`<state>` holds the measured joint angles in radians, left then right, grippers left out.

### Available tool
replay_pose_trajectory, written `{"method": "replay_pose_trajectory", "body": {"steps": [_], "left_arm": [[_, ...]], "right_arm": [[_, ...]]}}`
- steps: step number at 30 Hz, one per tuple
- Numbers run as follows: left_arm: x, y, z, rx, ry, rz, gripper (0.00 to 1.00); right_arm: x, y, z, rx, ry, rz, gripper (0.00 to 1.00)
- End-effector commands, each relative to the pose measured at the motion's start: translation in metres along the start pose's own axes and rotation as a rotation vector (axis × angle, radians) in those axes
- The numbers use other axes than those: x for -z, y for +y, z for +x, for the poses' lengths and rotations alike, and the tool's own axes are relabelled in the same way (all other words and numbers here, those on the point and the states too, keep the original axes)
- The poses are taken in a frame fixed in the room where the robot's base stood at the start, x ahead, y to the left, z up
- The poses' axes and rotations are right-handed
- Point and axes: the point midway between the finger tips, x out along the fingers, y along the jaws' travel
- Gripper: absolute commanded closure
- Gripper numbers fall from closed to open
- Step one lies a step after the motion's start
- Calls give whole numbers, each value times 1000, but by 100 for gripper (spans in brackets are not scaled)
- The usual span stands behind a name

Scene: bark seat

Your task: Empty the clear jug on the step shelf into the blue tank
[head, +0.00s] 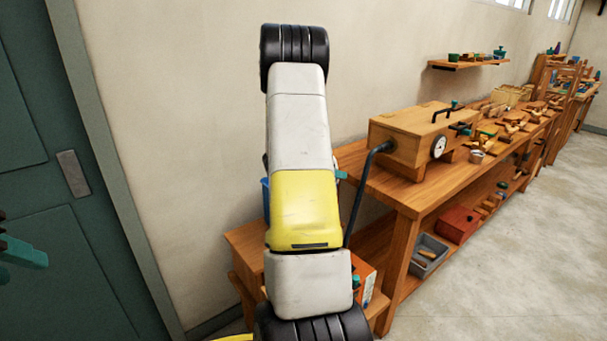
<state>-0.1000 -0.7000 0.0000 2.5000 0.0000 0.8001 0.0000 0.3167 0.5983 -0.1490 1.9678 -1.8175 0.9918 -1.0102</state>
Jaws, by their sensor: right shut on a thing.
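My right arm fills the middle of the head view and covers much of the work area. Only a small teal part of my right gripper (341,174) seems to show past the arm's right edge. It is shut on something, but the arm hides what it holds. I cannot make out the clear jug. A sliver of blue (265,196), likely the blue tank, shows left of the arm above a low wooden step stand (245,240). My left gripper (22,252) shows only as teal finger parts at the left edge, by the door, with its opening cut off.
A wooden box with a dial (400,142) stands on the long workbench (385,186); a black hose (362,190) runs down from it. A grey bin (427,256) and red box (457,224) sit on the bench's lower shelf. The floor at right is clear.

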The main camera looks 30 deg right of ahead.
Motion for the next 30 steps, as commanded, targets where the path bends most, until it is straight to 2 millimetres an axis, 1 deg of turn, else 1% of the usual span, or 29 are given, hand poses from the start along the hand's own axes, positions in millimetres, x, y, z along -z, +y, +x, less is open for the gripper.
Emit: {"method": "replay_pose_trajectory", "body": {"steps": [13,30], "left_arm": [[0,0,0,0,0,0,64],[0,0,0,0,0,0,64]], "right_arm": [[-12,-5,-6,24,11,-56,100],[-14,-6,-7,33,17,-80,100]]}}
